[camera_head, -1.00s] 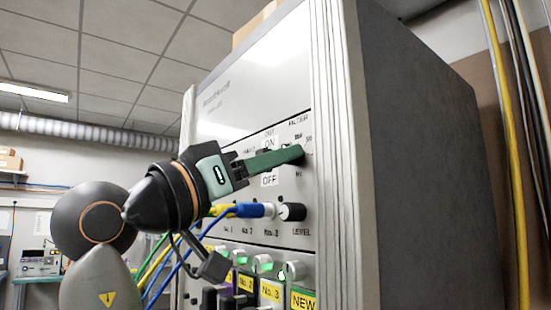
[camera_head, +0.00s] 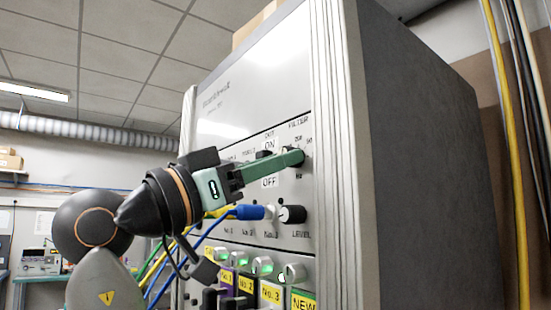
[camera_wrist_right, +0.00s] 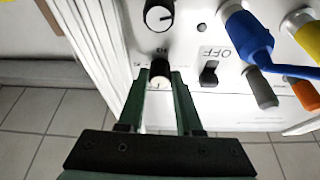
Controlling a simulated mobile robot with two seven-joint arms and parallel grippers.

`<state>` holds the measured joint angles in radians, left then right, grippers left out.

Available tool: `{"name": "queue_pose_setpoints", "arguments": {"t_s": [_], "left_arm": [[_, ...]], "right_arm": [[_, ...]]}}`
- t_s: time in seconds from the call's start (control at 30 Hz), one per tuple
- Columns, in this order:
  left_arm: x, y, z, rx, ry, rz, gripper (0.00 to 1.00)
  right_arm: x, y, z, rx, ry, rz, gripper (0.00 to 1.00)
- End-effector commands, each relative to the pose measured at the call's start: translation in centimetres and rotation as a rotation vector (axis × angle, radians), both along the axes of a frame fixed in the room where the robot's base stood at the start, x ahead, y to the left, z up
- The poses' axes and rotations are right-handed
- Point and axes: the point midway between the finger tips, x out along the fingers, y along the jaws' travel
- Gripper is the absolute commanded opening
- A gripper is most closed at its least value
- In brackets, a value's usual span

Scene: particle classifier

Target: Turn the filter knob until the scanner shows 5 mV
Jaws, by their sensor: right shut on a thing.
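The filter knob (camera_wrist_right: 160,72) is small and dark with a light end, below the FILTER label on the upper panel of the grey cabinet (camera_head: 335,200). My right gripper (camera_head: 294,158) reaches it from the left. In the wrist view its two green fingers stand on either side of the knob, and it is shut on it. In the head view the fingertips hide most of the knob and part of its scale. No readable scanner display shows, so I cannot see a mV value. My left gripper is not in view.
The LEVEL knob (camera_head: 292,214) and plugged blue cable (camera_head: 250,212) sit just below my gripper. An ON/OFF switch (camera_wrist_right: 209,72) is beside the filter knob. Lower modules (camera_head: 270,290) carry yellow labels. Free room lies left of the cabinet.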

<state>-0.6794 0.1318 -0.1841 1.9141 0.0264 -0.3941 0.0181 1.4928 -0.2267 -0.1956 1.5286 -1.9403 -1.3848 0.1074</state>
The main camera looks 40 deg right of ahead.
Motion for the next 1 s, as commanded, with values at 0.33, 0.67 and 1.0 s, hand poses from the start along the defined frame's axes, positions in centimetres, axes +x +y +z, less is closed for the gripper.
{"name": "queue_pose_setpoints", "arguments": {"t_s": [0.33,0.67,1.0], "left_arm": [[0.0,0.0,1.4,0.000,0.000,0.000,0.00],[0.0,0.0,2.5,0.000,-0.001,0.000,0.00],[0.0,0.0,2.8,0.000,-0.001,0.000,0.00]], "right_arm": [[0.3,-0.1,0.3,-0.032,-0.288,-0.004,0.00],[0.5,0.0,0.3,-0.055,-0.491,-0.001,0.00],[0.6,-0.1,0.2,-0.062,-0.569,0.000,0.00]]}}
